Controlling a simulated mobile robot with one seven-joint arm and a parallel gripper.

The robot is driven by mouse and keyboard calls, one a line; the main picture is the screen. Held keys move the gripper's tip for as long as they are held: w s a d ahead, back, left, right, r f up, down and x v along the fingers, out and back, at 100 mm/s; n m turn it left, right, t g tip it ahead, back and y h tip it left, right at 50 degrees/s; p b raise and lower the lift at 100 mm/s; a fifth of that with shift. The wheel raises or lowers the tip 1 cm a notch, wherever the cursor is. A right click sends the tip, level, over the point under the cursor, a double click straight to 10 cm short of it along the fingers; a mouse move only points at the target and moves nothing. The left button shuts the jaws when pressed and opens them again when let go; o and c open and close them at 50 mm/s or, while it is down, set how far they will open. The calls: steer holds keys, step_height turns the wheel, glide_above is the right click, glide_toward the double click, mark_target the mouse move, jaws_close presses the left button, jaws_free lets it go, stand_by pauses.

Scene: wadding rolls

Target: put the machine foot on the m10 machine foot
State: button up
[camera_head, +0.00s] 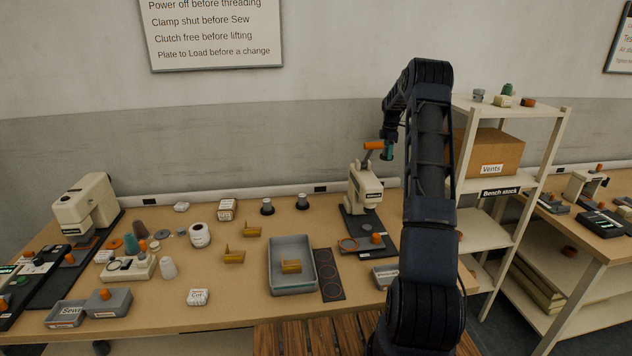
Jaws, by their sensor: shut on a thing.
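My gripper (384,149) is raised at the top of a cream bench machine (365,187). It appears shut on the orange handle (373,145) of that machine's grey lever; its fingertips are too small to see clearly. Brass-coloured, L-shaped pieces look like machine feet. One piece (252,230) lies on the table at the back, another piece (233,256) lies in front of it, and a third piece (291,266) is inside a grey tray (292,289). I cannot read any m10 mark.
A second cream machine (85,205) stands at the far left. White rolls, cones and small grey bins (108,303) are on the table's left part. A dark strip with ring outlines (331,275) lies beside the tray. A shelf (488,230) with a Vents box (490,150) stands right of my arm.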

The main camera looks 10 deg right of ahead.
steer(key=w+a+r, duration=0.2)
steer(key=a, duration=1.1)
step_height(320, 180, up, 4)
glide_above(267, 200)
step_height(267, 200, down, 20)
steer(key=shift+r, duration=0.2)
steer(key=shift+f, duration=0.1)
steer(key=o, duration=0.8)
steer(key=shift+c, duration=0.2)
steer(key=shift+o, duration=1.4)
